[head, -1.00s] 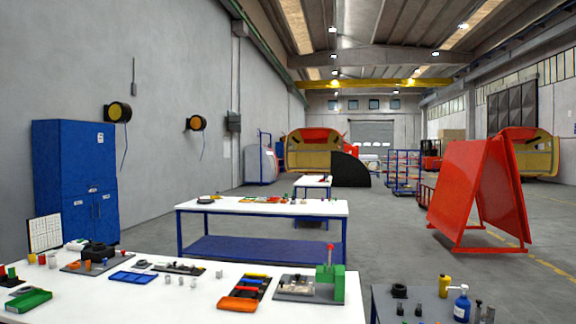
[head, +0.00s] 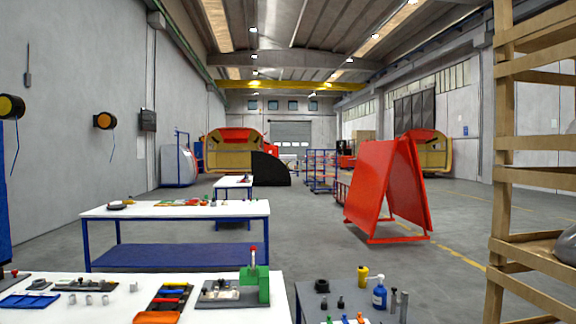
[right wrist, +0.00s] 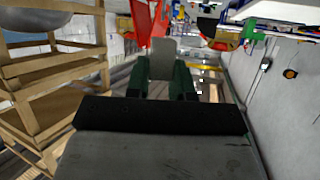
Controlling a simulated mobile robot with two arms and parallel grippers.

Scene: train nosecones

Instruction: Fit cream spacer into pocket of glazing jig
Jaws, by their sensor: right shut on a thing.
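In the right wrist view my right gripper (right wrist: 162,88) has dark green fingers shut on a small pale block (right wrist: 163,58). The block looks greyish in this light, and I cannot be sure that it is the cream spacer. It sticks out past the fingertips, clear of any table. I cannot tell which fixture is the glazing jig. On the near white table in the head view are a grey plate (head: 217,294) with a green press (head: 256,284) and a dark plate (head: 85,286) with small parts. My left gripper is in neither view.
A wooden rack (head: 503,150) stands close at the right. A grey side table with a blue bottle (head: 380,293) and a yellow bottle (head: 363,276) is at the front. A red A-frame (head: 385,190) stands beyond. Open floor (head: 310,225) lies between the white tables and the A-frame.

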